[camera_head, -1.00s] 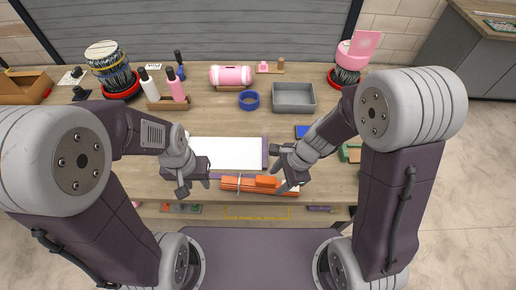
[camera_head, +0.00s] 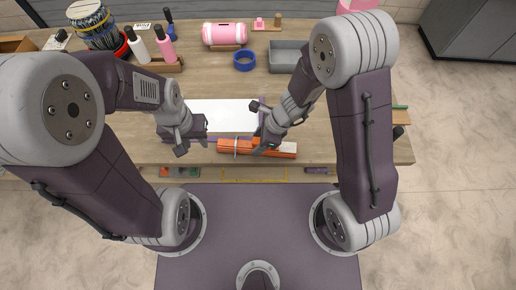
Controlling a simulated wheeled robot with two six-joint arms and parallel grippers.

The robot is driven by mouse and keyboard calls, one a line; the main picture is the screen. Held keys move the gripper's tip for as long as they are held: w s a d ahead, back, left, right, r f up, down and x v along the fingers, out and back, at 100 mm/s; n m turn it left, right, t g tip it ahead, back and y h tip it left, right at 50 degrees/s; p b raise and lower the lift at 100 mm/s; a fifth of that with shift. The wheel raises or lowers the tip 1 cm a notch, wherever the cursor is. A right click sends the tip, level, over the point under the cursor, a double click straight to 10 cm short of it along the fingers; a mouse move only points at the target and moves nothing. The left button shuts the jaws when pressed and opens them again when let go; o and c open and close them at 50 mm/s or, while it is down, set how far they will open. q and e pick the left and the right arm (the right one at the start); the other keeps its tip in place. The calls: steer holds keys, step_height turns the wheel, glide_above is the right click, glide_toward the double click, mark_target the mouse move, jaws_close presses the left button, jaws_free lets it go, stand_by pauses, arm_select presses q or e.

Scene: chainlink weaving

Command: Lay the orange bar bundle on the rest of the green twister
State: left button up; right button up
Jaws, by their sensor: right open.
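The orange bar bundle (camera_head: 234,147) lies lengthwise near the table's front edge, with a pale band around its left part. My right gripper (camera_head: 267,149) is open over the right half of the bundle and covers part of it; I cannot tell whether it touches. My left gripper (camera_head: 193,149) looks open and empty, just left of the bundle's left end. The green twister is mostly hidden behind my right arm; only a small green part (camera_head: 400,107) shows at the table's right side. Its rest is not visible.
A white board (camera_head: 222,115) lies behind the bundle. A blue ring (camera_head: 244,61), a grey tray (camera_head: 289,56) and a pink cylinder (camera_head: 224,34) stand farther back. Bottles (camera_head: 165,45) stand at the back left. The table between board and tray is clear.

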steer(key=shift+w, duration=0.2)
steer(key=c, duration=0.8)
jaws_close()
steer(key=shift+s, duration=0.1)
stand_by(0.3)
